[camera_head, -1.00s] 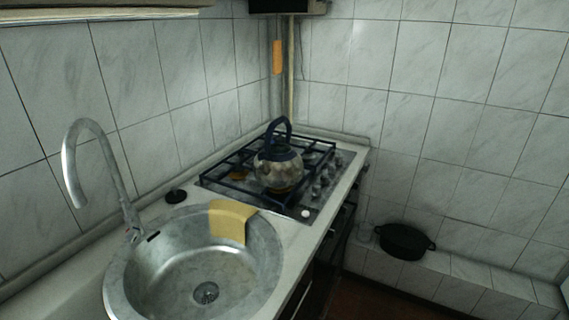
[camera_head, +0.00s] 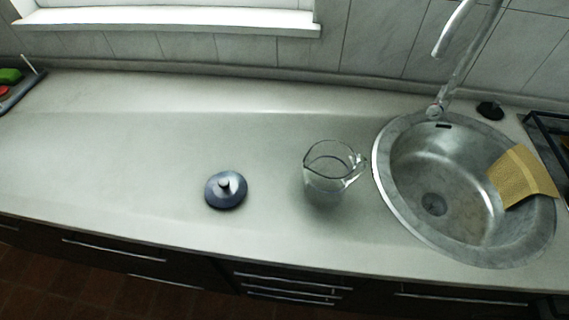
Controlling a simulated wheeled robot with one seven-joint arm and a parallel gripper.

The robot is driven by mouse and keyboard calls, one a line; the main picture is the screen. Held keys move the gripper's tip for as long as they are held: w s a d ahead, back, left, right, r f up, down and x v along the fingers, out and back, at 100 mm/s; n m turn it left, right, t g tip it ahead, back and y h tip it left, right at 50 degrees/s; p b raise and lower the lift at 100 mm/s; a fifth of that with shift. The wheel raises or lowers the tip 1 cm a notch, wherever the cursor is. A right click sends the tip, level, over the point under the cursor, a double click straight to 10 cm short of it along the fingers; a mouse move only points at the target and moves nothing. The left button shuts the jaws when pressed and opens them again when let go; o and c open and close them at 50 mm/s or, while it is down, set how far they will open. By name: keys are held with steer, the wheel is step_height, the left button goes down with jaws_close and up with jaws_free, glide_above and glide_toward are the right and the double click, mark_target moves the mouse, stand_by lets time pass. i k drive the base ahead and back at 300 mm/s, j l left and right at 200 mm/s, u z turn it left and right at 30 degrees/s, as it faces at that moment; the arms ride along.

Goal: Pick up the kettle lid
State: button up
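A round dark blue lid (camera_head: 226,190) with a small knob on top lies flat on the grey counter, left of centre and towards the front edge. It matches a kettle lid, and nothing covers it. The kettle is not in the view now. My gripper is not in the view.
A clear glass jug (camera_head: 330,177) stands right of the lid, with a gap between them. Further right are the round steel sink (camera_head: 402,165), a yellow cloth (camera_head: 522,176) on its rim and the faucet (camera_head: 453,55). The counter (camera_head: 110,160) left of the lid is clear.

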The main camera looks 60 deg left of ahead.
mark_target(225, 190)
steer(key=u, duration=1.6)
steer(key=j+z, duration=0.3)
steer(key=j, duration=0.35)
steer(key=k+j+z, duration=0.1)
steer(key=j+z, duration=0.2)
steer(key=j, duration=0.35)
